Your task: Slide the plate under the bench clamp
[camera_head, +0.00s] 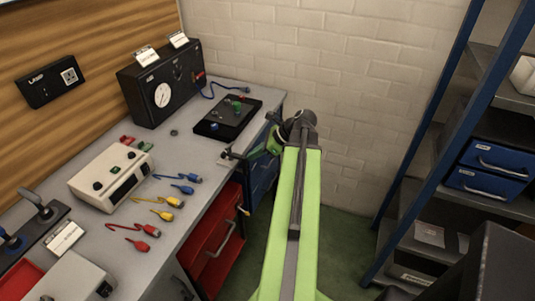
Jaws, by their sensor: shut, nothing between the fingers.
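My gripper (236,155) is at the bench's right edge, at the end of my green arm. It looks small and dark here; its fingers are shut with nothing held between them. A small pale flat piece (225,162) lies on the bench top at the fingertips; it may be the plate, but I cannot tell for sure. I cannot clearly make out the bench clamp. A small brass-coloured part (243,210) shows below the bench edge, and I cannot tell what it belongs to. Whether the fingers touch the pale piece is unclear.
The grey bench (190,225) carries a black gauge box (160,85), a black tray (228,118), a cream instrument (110,178) and several coloured cables. A red drawer cabinet (212,245) stands below. A blue-framed shelf (440,130) stands right.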

